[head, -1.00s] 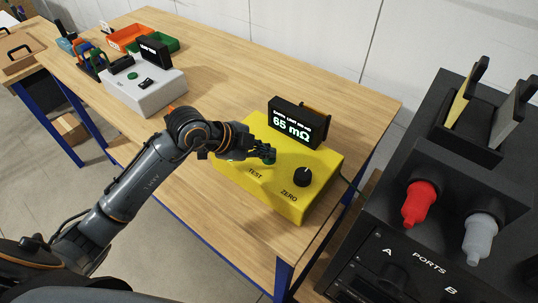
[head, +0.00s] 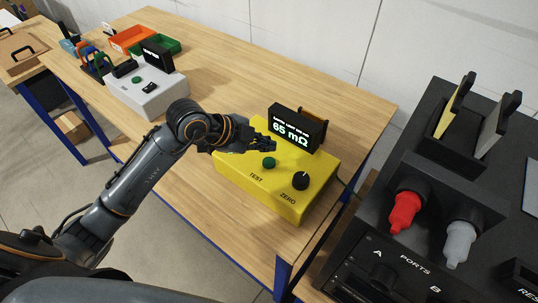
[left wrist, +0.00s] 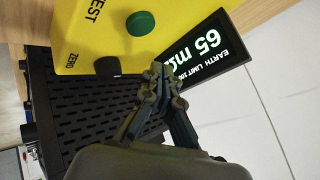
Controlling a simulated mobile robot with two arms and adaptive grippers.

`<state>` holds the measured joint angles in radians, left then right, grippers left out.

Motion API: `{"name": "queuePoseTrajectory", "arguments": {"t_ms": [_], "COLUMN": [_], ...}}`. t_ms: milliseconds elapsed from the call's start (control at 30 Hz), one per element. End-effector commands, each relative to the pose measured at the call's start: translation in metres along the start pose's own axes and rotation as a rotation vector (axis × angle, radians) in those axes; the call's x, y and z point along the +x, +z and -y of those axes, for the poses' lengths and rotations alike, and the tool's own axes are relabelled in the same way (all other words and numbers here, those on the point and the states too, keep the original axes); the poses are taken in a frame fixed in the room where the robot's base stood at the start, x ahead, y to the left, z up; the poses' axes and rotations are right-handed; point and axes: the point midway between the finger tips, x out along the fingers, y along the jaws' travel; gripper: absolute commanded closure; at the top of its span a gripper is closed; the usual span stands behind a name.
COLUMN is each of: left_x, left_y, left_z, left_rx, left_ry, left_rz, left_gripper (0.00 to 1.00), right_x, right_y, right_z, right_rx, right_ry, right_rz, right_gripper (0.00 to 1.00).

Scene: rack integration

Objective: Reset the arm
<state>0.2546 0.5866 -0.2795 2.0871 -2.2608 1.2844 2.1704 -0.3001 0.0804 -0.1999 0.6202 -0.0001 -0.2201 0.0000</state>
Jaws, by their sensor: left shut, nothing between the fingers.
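My left gripper (head: 268,143) is shut and empty. In the head view it is over the back part of the yellow tester (head: 300,205), in front of the display (head: 292,127) that reads 65 mΩ. The green TEST button (head: 269,163) shows clear of the fingers, and the black ZERO knob (head: 301,180) is to its right. In the left wrist view the shut fingertips (left wrist: 160,72) are apart from the green button (left wrist: 140,23), with the display (left wrist: 205,50) beside them. My right gripper is not in view.
A grey-white tester (head: 148,98) stands farther back on the wooden table (head: 225,60), near orange and green bins (head: 130,38). A black rack unit (head: 375,225) with a red plug (head: 404,212) and a grey plug (head: 459,243) stands at the right.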

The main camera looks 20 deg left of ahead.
Motion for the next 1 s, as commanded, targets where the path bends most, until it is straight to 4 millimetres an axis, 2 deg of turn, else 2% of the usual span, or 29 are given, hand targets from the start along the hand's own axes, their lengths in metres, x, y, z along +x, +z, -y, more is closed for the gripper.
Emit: {"name": "queuePoseTrajectory", "arguments": {"t_ms": [33,133,733,767,867,933,1000], "left_x": [-0.007,-0.012,-0.011,-0.010,-0.010,-0.017,-0.033], "left_y": [-0.005,-0.009,-0.012,-0.017,-0.049,-0.084,-0.120], "left_z": [0.005,0.009,0.007,0.006,0.003,0.003,0.009], "left_rx": [0.000,0.000,0.005,0.010,0.043,0.066,0.069], "left_ry": [0.000,0.000,-0.003,-0.006,-0.043,-0.109,-0.216], "left_rz": [0.000,0.000,-0.019,-0.040,-0.184,-0.344,-0.520], "left_gripper": [1.00,1.00,1.00,1.00,1.00,1.00,1.00], "right_x": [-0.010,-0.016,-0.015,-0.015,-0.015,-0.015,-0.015], "right_y": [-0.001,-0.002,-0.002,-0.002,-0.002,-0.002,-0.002], "right_z": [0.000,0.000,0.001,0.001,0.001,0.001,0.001], "right_rx": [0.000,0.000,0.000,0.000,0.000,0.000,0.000], "right_ry": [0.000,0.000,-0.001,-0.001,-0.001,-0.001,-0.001], "right_rz": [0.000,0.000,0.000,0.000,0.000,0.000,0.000], "right_gripper": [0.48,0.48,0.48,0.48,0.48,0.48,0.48]}}
